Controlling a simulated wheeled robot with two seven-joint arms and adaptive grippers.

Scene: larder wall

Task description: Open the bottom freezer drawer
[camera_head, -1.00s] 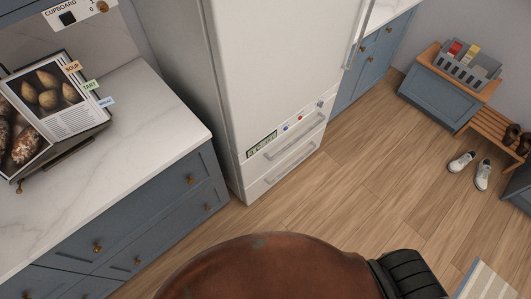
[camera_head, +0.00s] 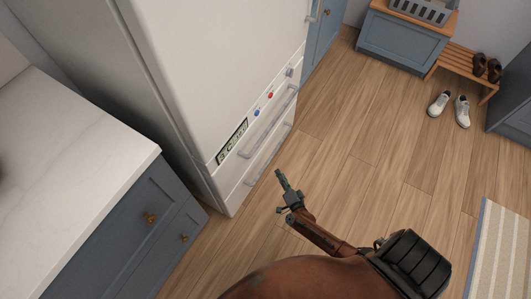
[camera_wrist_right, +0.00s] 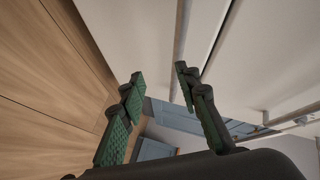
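The white fridge-freezer (camera_head: 225,70) stands left of centre in the head view, with two low drawers at its base. The bottom drawer (camera_head: 238,195) looks shut. Its bar handle (camera_head: 270,153) runs along its front, below the upper drawer's handle (camera_head: 268,124). My right gripper (camera_head: 282,187) is just in front of the bottom drawer, near the floor, apart from it in the head view. In the right wrist view the gripper (camera_wrist_right: 160,80) is open and empty. The lower handle (camera_wrist_right: 181,35) appears beyond the fingertips, near the right-hand finger. My left gripper is not in view.
A marble-topped blue counter (camera_head: 70,150) stands left of the fridge. Open wooden floor (camera_head: 370,140) lies to the right. A shoe bench (camera_head: 465,65), white shoes (camera_head: 450,107) and a striped rug (camera_head: 500,255) are farther right.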

